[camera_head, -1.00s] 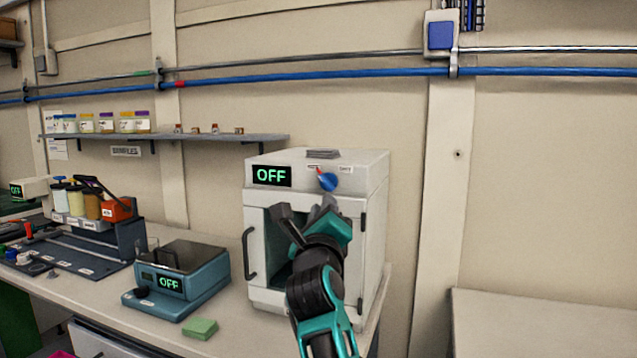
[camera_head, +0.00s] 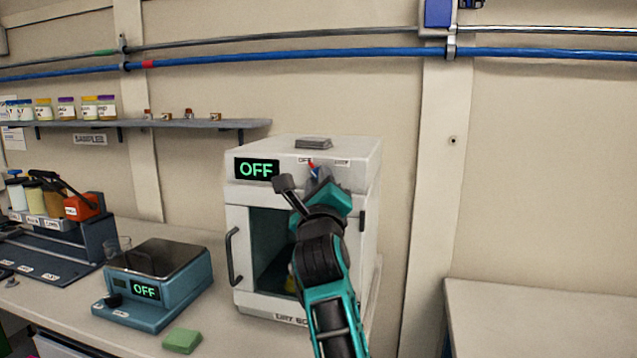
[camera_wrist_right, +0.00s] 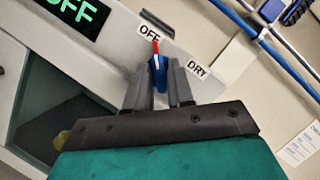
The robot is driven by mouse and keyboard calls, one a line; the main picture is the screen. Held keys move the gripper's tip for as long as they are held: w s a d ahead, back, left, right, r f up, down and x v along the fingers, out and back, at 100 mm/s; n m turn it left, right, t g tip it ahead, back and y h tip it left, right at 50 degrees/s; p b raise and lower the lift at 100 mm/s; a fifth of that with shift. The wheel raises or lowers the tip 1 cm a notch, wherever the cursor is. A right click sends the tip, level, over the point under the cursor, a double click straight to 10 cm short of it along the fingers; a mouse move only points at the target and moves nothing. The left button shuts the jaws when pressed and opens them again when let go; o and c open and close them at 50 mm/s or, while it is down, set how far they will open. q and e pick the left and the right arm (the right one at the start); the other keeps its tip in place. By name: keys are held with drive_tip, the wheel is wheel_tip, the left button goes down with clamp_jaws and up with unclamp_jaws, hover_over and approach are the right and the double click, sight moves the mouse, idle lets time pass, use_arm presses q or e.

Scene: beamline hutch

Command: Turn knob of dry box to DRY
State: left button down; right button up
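The white dry box (camera_head: 305,150) stands on the bench, and its display (camera_head: 257,169) reads OFF. Its blue knob (camera_head: 316,173) with a red pointer is on the upper front, partly hidden by my gripper. In the right wrist view the knob (camera_wrist_right: 158,72) has its red pointer towards the OFF label (camera_wrist_right: 149,33); the DRY label (camera_wrist_right: 198,69) is to the right. My right gripper (camera_wrist_right: 160,88) is open, with its fingers on either side of the knob's near part. Contact with the knob cannot be told. My left gripper is not in view.
A blue balance (camera_head: 155,285) reading OFF and a green block (camera_head: 182,341) are left of the dry box. A shelf (camera_head: 150,127) with jars is on the wall behind.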

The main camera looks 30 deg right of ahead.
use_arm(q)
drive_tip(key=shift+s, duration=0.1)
use_arm(e)
clamp_jaws()
use_arm(q)
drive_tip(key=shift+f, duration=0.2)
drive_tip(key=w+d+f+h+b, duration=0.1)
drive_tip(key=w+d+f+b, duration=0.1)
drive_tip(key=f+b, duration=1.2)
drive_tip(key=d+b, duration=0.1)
drive_tip(key=b, duration=0.4)
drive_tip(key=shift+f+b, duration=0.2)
drive_tip(key=shift+b, duration=0.15)
use_arm(e)
drive_tip(key=m+g+h, duration=0.2)
drive_tip(key=m+g, duration=0.1)
drive_tip(key=m, duration=0.5)
drive_tip(key=m+g+h, duration=0.3)
drive_tip(key=m, duration=0.5)
drive_tip(key=m+g+h, duration=0.2)
drive_tip(key=m+g, duration=0.1)
drive_tip(key=m, duration=0.6)
drive_tip(key=shift+w+a+r+h, duration=0.1)
drive_tip(key=shift+w+a+h, duration=0.2)
drive_tip(key=shift+h, duration=0.1)
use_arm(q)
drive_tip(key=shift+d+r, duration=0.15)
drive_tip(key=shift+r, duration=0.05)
use_arm(e)
drive_tip(key=shift+m, duration=0.3)
